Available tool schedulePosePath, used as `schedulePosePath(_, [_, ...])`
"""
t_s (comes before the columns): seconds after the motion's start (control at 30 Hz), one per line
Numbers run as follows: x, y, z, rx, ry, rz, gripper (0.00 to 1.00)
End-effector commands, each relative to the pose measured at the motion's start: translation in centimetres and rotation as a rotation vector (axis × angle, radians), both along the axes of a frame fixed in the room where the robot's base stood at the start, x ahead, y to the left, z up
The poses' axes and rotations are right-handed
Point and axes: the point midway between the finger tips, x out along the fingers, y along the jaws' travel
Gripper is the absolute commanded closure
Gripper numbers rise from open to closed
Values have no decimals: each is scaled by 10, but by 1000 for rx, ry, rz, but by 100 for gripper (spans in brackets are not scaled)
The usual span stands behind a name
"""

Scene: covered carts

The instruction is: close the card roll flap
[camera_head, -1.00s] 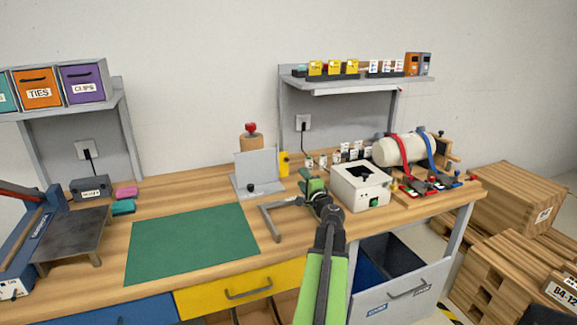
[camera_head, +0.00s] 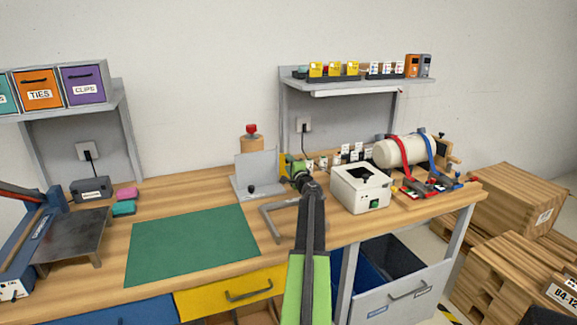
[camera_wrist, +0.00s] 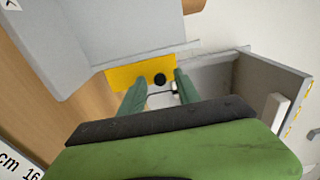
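A small yellow plate (camera_head: 283,160) stands at the right of the grey upright plate (camera_head: 256,168) on the bench. In the wrist view the yellow plate (camera_wrist: 125,74) carries a black knob (camera_wrist: 160,79); it looks like the flap, but no label shows which part that is. My gripper (camera_head: 296,164) is at the yellow plate and partly hides it in the head view. In the wrist view my gripper (camera_wrist: 161,80) is open, its green fingertips apart with the knob between them. Contact cannot be told.
A white box (camera_head: 360,188) stands just right of my gripper. A grey bent bar (camera_head: 272,224) and a green mat (camera_head: 190,245) lie in front. A brown roll with a red knob (camera_head: 251,130) is behind the upright plate. A shelf (camera_head: 350,86) hangs above.

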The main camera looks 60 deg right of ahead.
Motion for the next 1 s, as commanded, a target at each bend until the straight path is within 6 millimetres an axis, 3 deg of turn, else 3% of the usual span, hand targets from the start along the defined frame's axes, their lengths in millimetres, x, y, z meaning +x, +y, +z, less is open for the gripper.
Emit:
schedulePosePath(0.03, [0,0,0,0,0,0,61])
schedulePosePath(0.33, [-1,0,0,0,0,0,100])
schedulePosePath(0.67, [-1,-5,0,0,0,34,100])
schedulePosePath(1.0, [1,-25,0,0,0,351,100])
